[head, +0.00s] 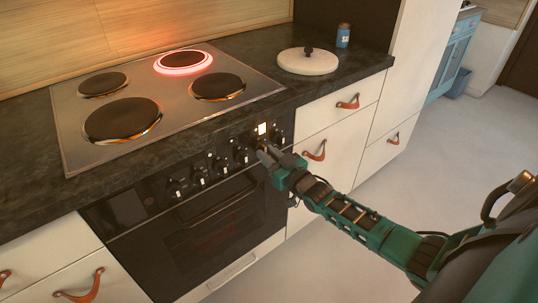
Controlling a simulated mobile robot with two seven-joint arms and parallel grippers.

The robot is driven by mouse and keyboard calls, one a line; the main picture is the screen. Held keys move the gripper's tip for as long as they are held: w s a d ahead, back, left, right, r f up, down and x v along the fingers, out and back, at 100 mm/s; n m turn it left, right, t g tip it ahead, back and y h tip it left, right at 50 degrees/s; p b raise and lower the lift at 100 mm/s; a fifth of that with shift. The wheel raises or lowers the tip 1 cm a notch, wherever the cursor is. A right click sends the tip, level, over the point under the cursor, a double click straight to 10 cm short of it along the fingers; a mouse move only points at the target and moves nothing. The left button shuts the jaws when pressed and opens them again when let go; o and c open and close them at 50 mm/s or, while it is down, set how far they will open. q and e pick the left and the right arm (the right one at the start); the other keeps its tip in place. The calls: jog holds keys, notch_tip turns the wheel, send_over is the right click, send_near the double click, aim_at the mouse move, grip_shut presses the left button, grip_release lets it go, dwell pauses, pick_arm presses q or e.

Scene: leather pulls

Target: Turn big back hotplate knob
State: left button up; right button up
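The big back hotplate (183,61) is at the back right of the steel hob, and its rim glows red. The oven front below carries a row of dark control knobs (219,167) with white marks. My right gripper (266,153) reaches in from the right and is at the right part of this row, below a lit orange-white indicator (262,128). It hides the knob in front of it, and I cannot tell whether its fingers are closed on that knob. My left gripper is not in view.
Three other hotplates, such as the large front left one (123,118), are dark. A round board with a dark knob (307,61) and a small blue jar (343,36) stand on the counter. Leather pulls (315,151) stick out from the drawers. The floor at right is clear.

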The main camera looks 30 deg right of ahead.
jog(key=shift+o, duration=1.3)
jog(key=s+d+p, duration=0.1)
jog(key=s+p, duration=0.1)
jog(key=s, duration=1.1)
